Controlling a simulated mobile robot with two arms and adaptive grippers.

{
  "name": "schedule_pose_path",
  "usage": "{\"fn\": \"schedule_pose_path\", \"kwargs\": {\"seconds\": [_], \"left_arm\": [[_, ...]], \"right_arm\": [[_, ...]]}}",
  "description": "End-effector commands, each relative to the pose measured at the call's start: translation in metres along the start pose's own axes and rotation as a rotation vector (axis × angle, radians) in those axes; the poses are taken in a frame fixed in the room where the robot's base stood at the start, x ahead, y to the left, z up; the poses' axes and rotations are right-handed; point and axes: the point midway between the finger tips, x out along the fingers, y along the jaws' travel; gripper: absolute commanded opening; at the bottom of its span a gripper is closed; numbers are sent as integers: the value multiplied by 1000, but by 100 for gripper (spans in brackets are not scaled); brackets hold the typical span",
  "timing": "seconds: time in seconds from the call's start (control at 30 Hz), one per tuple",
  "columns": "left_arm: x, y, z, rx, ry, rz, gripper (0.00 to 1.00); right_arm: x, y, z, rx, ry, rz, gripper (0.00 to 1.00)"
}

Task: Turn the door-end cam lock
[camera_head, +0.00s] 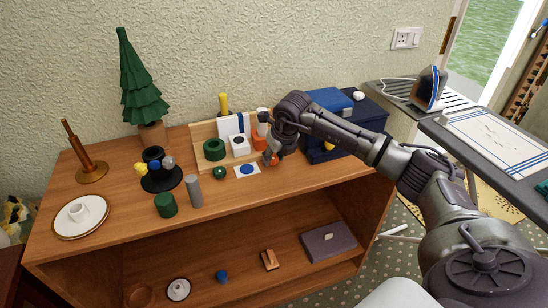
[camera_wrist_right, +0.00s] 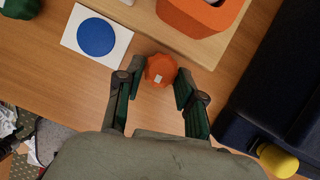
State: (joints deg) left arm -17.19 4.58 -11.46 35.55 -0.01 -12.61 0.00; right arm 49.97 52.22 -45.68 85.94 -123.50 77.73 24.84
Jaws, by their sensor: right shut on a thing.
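My right gripper (camera_head: 270,160) is low over the shelf top, in front of a wooden board (camera_head: 204,132) with green (camera_head: 214,149), white (camera_head: 238,147) and orange (camera_head: 259,142) hollow blocks. In the right wrist view, the gripper (camera_wrist_right: 159,78) is shut on an orange knob (camera_wrist_right: 160,68) with a small pale square on it. The knob is just in front of the board's edge, apart from the orange block (camera_wrist_right: 205,14). The orange block is at the board's right end, nearest the doorway. Which part is the cam lock is not clear. My left gripper is out of view.
A white card with a blue disc (camera_wrist_right: 97,37) lies left of the knob, with a green knob (camera_head: 219,172) beyond. A dark blue box (camera_wrist_right: 280,90) stands close on the right. A grey cylinder (camera_head: 194,191) and green cylinder (camera_head: 165,204) stand further left.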

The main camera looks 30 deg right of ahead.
Motion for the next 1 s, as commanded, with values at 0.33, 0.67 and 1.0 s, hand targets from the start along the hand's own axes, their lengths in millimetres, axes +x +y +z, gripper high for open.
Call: {"fn": "schedule_pose_path", "kwargs": {"seconds": [0.33,0.67,1.0], "left_arm": [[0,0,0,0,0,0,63],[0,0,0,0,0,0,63],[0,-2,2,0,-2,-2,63]], "right_arm": [[-1,0,1,-9,-2,3,3],[0,0,0,-8,-1,3,63],[-10,-1,1,-8,-3,2,63]]}}
